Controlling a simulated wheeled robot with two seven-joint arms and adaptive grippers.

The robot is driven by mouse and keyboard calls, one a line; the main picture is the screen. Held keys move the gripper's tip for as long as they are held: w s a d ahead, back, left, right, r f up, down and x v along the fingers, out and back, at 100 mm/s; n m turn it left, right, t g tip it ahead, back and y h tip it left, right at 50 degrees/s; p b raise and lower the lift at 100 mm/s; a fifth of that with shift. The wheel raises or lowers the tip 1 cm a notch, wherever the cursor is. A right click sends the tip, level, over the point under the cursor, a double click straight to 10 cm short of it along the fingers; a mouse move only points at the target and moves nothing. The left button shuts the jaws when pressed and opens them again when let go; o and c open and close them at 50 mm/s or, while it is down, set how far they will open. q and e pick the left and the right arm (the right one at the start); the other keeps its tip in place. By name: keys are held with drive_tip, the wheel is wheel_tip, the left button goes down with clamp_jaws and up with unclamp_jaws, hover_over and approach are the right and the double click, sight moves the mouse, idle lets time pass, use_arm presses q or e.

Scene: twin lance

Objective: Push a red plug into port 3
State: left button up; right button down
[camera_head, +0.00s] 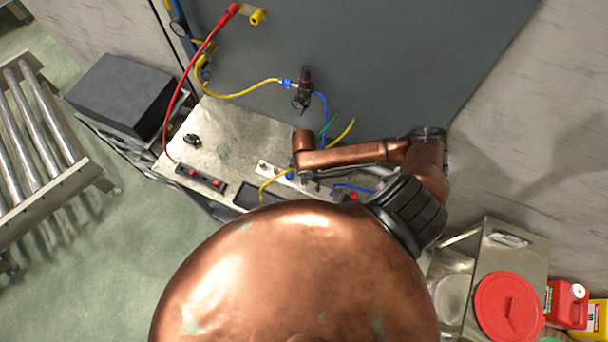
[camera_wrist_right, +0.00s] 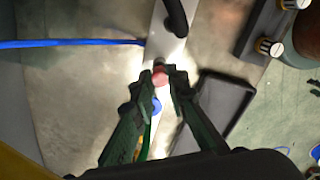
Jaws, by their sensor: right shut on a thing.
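My right gripper (camera_wrist_right: 165,75) is seen from above in the wrist view. Its two dark green fingers are closed around a small red plug (camera_wrist_right: 159,78), whose top shows between the tips. The plug is over or at a pale metal strip (camera_wrist_right: 158,50) on the bench; I cannot tell whether it is seated, and port numbers are not readable. A blue round piece (camera_wrist_right: 156,105) lies close by, between the fingers. In the head view, my right arm comes in from the right and hides the fingers and the plug. My left gripper is not in view.
The metal bench (camera_head: 228,130) carries a black strip with red pieces (camera_head: 200,178). A black tray (camera_wrist_right: 215,108) lies beside the strip. A blue cable (camera_wrist_right: 70,43) crosses nearby. A red cable (camera_head: 180,90) and yellow cable (camera_head: 235,95) hang by the grey panel (camera_head: 400,60).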

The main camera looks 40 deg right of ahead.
drive_tip(key=shift+f, duration=0.7)
drive_tip(key=c, duration=1.8)
unclamp_jaws()
wheel_tip(320, 180, up, 12)
